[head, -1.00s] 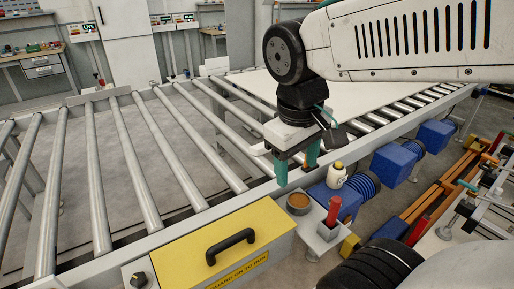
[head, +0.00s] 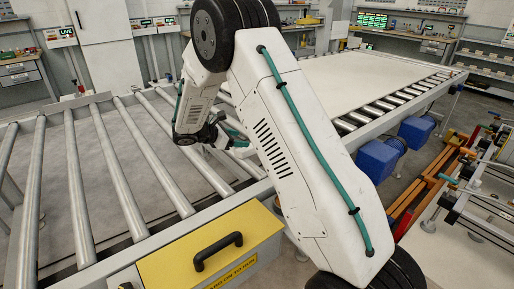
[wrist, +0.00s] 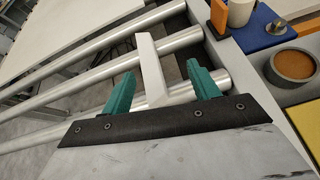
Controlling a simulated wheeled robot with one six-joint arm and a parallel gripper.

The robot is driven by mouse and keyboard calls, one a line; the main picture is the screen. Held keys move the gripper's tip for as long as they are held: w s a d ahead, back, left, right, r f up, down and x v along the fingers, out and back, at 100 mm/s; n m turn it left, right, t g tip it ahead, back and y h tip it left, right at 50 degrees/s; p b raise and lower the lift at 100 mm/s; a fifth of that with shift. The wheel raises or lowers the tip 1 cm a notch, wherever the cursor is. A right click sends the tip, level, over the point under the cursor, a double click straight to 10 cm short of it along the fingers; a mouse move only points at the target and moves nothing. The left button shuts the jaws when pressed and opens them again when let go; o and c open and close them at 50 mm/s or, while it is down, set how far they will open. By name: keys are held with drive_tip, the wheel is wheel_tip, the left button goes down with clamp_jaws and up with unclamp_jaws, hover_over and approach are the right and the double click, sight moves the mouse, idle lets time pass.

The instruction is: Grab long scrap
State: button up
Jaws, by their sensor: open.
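The long scrap (wrist: 151,68) is a pale, narrow bar. In the wrist view it lies across the metal rollers, close to the conveyor's side rail. My gripper (wrist: 161,74) is open, with one teal finger on each side of the bar and visible gaps between. I cannot tell whether the fingertips are level with the bar or above it. In the head view my gripper (head: 232,136) is over the rollers, partly hidden behind my arm. A pale end, probably the scrap's, shows beside it there.
The roller conveyor (head: 119,170) crosses the view, with a large pale sheet (head: 365,78) farther along. A yellow box with a black handle (head: 205,250) stands at the near rail. In the wrist view, a round grey holder (wrist: 291,72) and a white bottle (wrist: 239,12) sit beside the rail.

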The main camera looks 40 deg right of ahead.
sight(240, 150)
drive_tip(key=w+d+f, duration=0.1)
drive_tip(key=f, duration=0.1)
drive_tip(key=w+d+f+n, duration=0.1)
drive_tip(key=f, duration=0.1)
drive_tip(key=w+f+n+t+h, duration=0.1)
drive_tip(key=f, duration=0.1)
drive_tip(key=shift+w+d, duration=0.1)
drive_tip(key=shift+d, duration=0.3)
drive_tip(key=x, duration=0.5)
drive_tip(key=shift+d+r, duration=0.2)
drive_tip(key=shift+r, duration=0.05)
drive_tip(key=c, duration=1.2)
